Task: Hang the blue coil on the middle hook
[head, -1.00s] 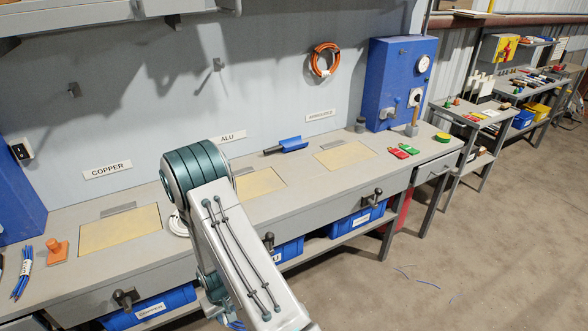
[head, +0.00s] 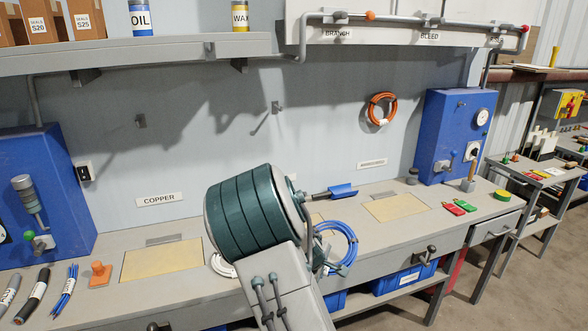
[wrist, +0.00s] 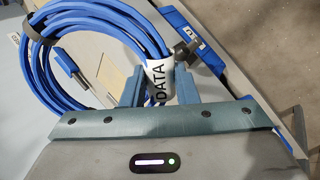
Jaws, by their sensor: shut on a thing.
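The blue coil (head: 342,238) shows in the head view just right of my arm, in front of the bench top. It fills the upper left of the wrist view (wrist: 40,75), with a white DATA tag (wrist: 158,78) around its bundle. My gripper (wrist: 160,88) is shut on the coil at this tag. In the head view my arm mostly hides the gripper. The middle hook (head: 277,107) is bare on the grey back panel, above and left of the coil and well apart from it.
A bare hook (head: 140,121) is at left; an orange coil (head: 381,109) hangs at right. A shelf (head: 150,52) and pipe (head: 410,20) run above. On the bench, a blue-handled tool (head: 340,191) lies behind the coil. A blue cabinet (head: 450,135) stands at right.

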